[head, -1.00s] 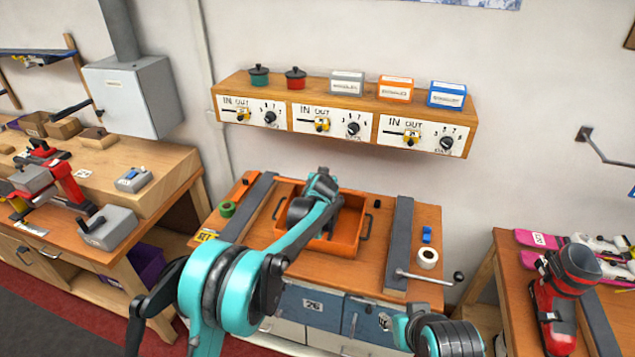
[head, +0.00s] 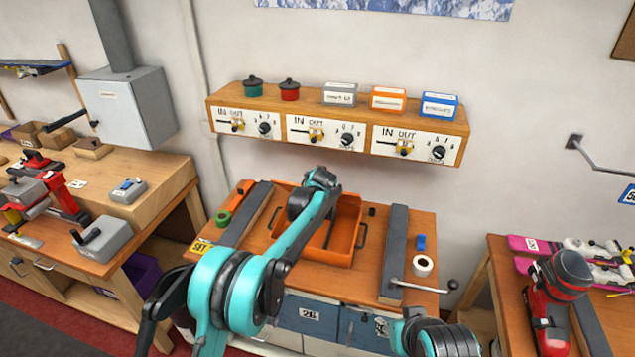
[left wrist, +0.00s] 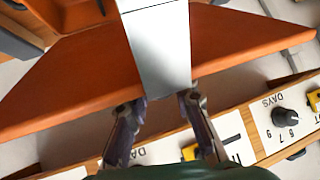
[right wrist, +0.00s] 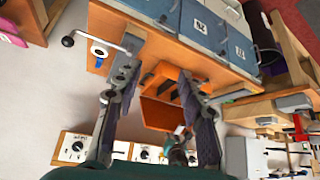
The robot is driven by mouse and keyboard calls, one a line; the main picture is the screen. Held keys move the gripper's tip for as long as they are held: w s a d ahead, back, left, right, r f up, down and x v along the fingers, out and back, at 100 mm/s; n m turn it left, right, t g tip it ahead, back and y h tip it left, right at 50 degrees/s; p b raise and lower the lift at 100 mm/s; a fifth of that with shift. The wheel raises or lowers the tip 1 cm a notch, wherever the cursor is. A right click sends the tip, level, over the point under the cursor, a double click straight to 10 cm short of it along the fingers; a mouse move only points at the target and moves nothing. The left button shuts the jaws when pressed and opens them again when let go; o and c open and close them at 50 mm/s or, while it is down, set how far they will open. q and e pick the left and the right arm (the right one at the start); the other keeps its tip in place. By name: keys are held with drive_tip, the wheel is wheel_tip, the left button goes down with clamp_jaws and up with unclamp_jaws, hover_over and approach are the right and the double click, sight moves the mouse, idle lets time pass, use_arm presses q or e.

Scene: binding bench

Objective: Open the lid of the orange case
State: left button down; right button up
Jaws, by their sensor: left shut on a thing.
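The orange case (head: 338,256) sits on the bench between two grey rails. Its lid (head: 349,212) is raised, and the inside shows. My left gripper (head: 320,182) is at the lid's upper edge; my own arm hides its fingertips in the head view. In the left wrist view its fingers (left wrist: 160,108) are at the edge of a broad orange panel (left wrist: 70,75), with a grey strip (left wrist: 158,45) between them. My right gripper (right wrist: 158,95) is open and empty, with the case (right wrist: 158,112) beyond it in the right wrist view.
Grey rails (head: 395,245) flank the case. A white tape roll (head: 422,266), a blue item (head: 421,242) and a lever stand at the right; a green roll (head: 222,218) lies at the left. A shelf with dials (head: 340,135) hangs on the wall behind, above the bench.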

idle(0.5)
drive_tip(key=shift+w, duration=0.1)
drive_tip(key=c, duration=0.7)
drive_tip(key=shift+w+d+r+n, duration=0.1)
drive_tip(key=shift+w+r+n, duration=0.05)
drive_tip(key=shift+w+n, duration=0.15)
clamp_jaws()
drive_tip(key=w+a+n+t+h, duration=0.25)
drive_tip(key=w+n+h, duration=0.25)
drive_tip(key=w+n, duration=1.35)
drive_tip(key=w+a+f+n+t, duration=0.4)
drive_tip(key=w+a+n, duration=0.3)
drive_tip(key=a, duration=0.1)
drive_tip(key=w+a+f+n+t, duration=0.3)
drive_tip(key=w+a+f+n, duration=0.1)
drive_tip(key=w+a+n, duration=0.3)
drive_tip(key=r+x, duration=0.3)
drive_tip(key=x, duration=0.9)
drive_tip(key=shift+w+m, duration=0.35)
drive_tip(key=shift+w, duration=0.15)
